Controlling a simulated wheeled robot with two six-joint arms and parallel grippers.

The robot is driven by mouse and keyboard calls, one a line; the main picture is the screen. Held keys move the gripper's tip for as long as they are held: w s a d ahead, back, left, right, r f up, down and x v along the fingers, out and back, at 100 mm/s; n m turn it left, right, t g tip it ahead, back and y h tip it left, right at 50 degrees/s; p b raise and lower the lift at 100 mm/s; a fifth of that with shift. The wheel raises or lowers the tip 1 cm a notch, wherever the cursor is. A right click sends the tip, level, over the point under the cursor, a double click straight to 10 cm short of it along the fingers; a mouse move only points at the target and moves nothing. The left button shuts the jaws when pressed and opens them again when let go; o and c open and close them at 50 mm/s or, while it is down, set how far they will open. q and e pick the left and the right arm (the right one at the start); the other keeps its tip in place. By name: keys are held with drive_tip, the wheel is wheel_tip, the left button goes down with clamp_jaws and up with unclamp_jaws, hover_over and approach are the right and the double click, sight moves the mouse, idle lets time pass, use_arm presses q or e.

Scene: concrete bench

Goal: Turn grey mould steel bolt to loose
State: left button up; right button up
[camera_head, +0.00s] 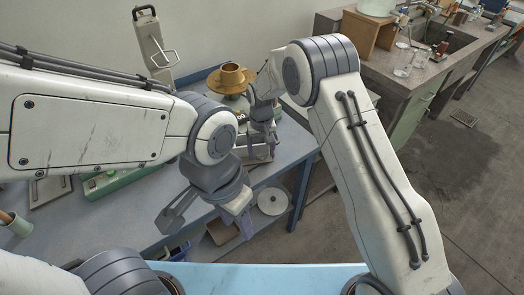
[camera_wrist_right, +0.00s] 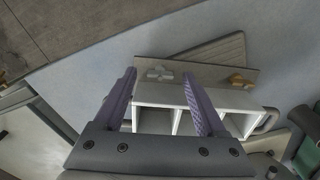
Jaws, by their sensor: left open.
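In the right wrist view, a light grey cross-shaped piece (camera_wrist_right: 160,74), which looks like the steel bolt's head, sits on a grey plate (camera_wrist_right: 205,72). A brass-coloured piece (camera_wrist_right: 238,81) sits on the plate's right part. A white box with compartments (camera_wrist_right: 152,120) adjoins the plate. My right gripper (camera_wrist_right: 158,72) has its fingers apart, one on each side of the grey piece in this view; contact cannot be told. In the head view my right gripper (camera_head: 263,132) is over the bench's far right part, hiding most of the mould. My left gripper (camera_head: 238,218) is open and empty, nearer the front.
A brass flanged vessel (camera_head: 231,79) stands behind the right gripper. A tall pale device with a handle (camera_head: 153,48) stands at the back. A green object (camera_head: 112,181) lies left on the blue bench (camera_head: 120,222). A white disc (camera_head: 272,201) is on the lower shelf.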

sight(261, 157)
wheel_tip(261, 157, up, 10)
drive_tip(key=b, duration=0.1)
drive_tip(key=shift+r, duration=0.25)
idle(0.4)
drive_tip(key=s+d+r+n, duration=0.15)
drive_tip(key=s+r, duration=0.35)
drive_tip(key=s, duration=0.7)
drive_tip(key=s+r+n, duration=0.2)
drive_tip(key=s+r, duration=0.2)
drive_tip(key=s, duration=0.8)
drive_tip(key=s+d+f+n+y, duration=0.1)
drive_tip(key=s+d, duration=0.3)
drive_tip(key=s, duration=0.5)
drive_tip(key=shift+s+f+n, duration=0.25)
drive_tip(key=shift+n, duration=0.1)
